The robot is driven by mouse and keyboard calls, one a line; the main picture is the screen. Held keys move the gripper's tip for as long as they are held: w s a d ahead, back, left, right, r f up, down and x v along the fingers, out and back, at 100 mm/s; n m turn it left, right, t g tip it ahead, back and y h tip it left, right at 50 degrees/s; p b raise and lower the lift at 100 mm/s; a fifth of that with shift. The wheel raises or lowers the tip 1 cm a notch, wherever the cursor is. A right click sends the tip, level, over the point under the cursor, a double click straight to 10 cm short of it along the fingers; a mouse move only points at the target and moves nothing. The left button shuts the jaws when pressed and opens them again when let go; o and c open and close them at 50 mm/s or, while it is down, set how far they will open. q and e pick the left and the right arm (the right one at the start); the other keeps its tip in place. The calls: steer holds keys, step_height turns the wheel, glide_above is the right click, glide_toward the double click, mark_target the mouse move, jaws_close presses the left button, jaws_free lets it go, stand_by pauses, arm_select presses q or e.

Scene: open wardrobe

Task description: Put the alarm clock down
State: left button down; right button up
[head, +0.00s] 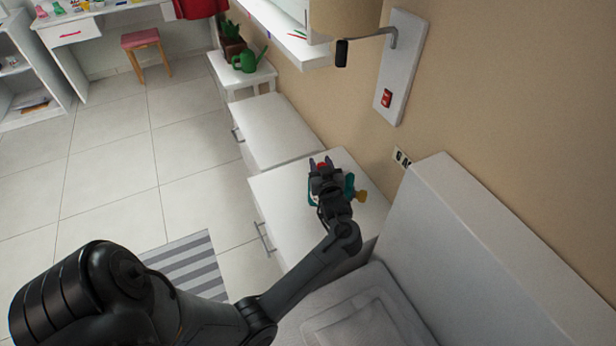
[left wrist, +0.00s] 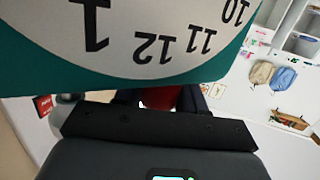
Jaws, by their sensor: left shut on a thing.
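The alarm clock (head: 350,187) is teal with yellow parts, and it is mostly hidden behind my left gripper (head: 322,164) in the head view. My left gripper is shut on it, over the white nightstand top (head: 290,193) beside the bed. I cannot tell whether the clock touches the nightstand. In the left wrist view the clock's white face (left wrist: 160,30) with black numbers and teal rim fills the top. A red part shows between the fingers (left wrist: 163,97). My right gripper is not in view.
A second white cabinet (head: 270,130) stands behind the nightstand, then a small stand with a green watering can (head: 245,61). The grey bed headboard (head: 460,230) is close on the right. A wall lamp plate (head: 402,65) is above. The nightstand's left part is bare.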

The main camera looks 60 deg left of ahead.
arm_select(q)
steer(key=s+a+f+b, duration=0.2)
steer(key=a+f+b, duration=0.1)
steer(key=a+f, duration=0.2)
step_height(320, 180, down, 2)
steer(key=shift+f, duration=0.1)
stand_by(0.4)
steer(key=c, duration=0.7)
jaws_free()
steer(key=shift+f, duration=0.1)
steer(key=shift+o, duration=0.2)
